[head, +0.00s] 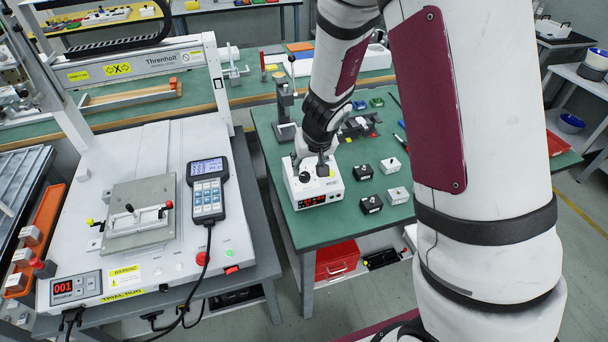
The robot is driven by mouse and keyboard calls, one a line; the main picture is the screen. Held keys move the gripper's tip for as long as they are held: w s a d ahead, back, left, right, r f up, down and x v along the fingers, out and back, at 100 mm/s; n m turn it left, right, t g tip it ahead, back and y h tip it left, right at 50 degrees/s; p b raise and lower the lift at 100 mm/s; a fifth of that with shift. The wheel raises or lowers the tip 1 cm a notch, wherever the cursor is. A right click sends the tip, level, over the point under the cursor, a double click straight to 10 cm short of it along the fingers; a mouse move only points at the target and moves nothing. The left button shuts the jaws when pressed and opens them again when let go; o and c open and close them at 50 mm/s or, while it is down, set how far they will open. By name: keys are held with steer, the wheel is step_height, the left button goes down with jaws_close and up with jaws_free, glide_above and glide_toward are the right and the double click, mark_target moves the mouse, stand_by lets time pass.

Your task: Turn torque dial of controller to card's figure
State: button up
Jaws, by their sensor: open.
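The controller (331,190) is a white box on the green bench, with a red digit display (319,200) on its front; the digits are too small to read for sure. A dark round knob (304,178), seemingly the torque dial, sits on its top. My gripper (311,168) points down over the controller top, its fingers apart, close to the knob. I cannot tell whether a finger touches the knob. A card with a figure cannot be made out.
Several small black and white boxes (397,195) stand right of the controller. A stand with a post (285,110) rises behind it. The white gantry machine (160,150) with a handheld pendant (207,190) fills the left. My arm hides much of the right.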

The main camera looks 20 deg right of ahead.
mark_target(305, 175)
steer(key=shift+b+x, duration=1.8)
steer(key=shift+x, duration=1.25)
jaws_close()
